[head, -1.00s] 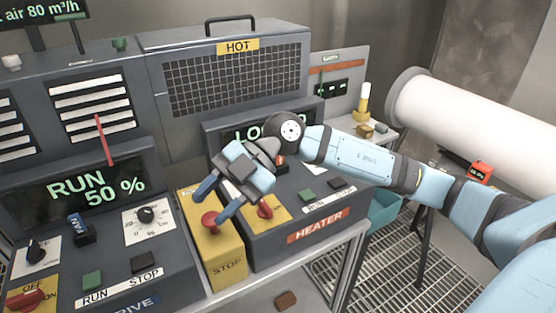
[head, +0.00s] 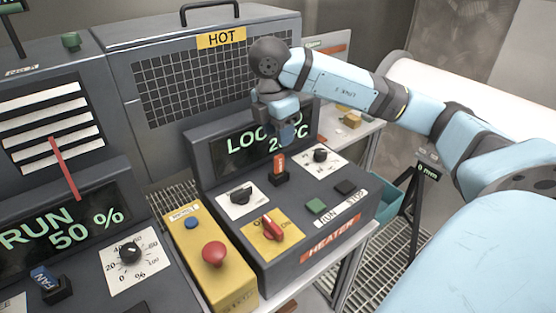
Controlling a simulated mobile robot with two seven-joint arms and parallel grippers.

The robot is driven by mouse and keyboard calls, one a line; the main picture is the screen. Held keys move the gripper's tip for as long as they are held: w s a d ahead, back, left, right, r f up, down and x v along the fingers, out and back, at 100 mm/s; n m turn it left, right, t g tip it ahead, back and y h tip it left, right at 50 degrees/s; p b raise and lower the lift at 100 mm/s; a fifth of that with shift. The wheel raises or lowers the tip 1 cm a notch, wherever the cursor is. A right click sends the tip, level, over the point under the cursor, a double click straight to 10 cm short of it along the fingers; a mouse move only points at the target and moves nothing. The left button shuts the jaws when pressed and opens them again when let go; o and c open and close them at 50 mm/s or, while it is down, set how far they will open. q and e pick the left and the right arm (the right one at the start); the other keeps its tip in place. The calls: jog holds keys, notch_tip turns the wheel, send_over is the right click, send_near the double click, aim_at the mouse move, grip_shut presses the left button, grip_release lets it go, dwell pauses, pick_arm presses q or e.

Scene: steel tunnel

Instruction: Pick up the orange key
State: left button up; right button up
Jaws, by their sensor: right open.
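The orange key (head: 279,162) stands upright in a black key switch on top of the heater control box (head: 323,224). My right gripper (head: 287,136) is open and points down, just behind and above the key in the picture. Its fingers overlap the heater display, so the exact gap to the key is hard to tell. No contact with the key shows. My left gripper is not in view.
A yellow stop box with a red button (head: 214,253) stands left of the heater box. Beside the key are a black knob (head: 238,196), a red switch (head: 269,229) and a dial (head: 320,156). A blue fan key (head: 43,278) sits lower left.

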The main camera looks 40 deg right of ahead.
aim_at(279, 156)
jog(key=f, duration=0.3)
jog(key=shift+d+f+p, duration=0.1)
jog(key=shift+d+p, duration=0.1)
jog(key=shift+p, duration=0.15)
jog(key=f, duration=0.3)
jog(key=f+p, duration=0.1)
jog(key=f, duration=0.1)
jog(key=shift+w+d, duration=0.35)
grip_shut()
